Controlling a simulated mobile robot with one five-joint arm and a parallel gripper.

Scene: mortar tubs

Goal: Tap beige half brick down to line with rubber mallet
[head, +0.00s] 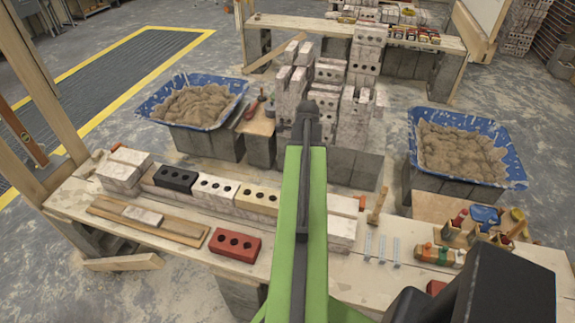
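A beige brick with holes (257,198) sits in the row on the near bench, right of a white brick (215,188). My green arm hides its right side and the row beyond, so I cannot tell its full length or its height against the line. Orange pieces sit near the row's left end (117,146) and right end (361,203); no string is clearly visible. A wooden-handled tool (378,205) stands on the bench right of the row; I cannot tell if it is the mallet. My gripper (308,122) is a dark shape at the arm's far end, its fingers unclear.
A black brick (176,179) is in the row; a red brick (235,244) and wooden boards (148,220) lie in front. Blue-lined mortar tubs stand behind left (197,104) and right (460,148). Grey metal strips (382,248) and small tools clutter the bench's right.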

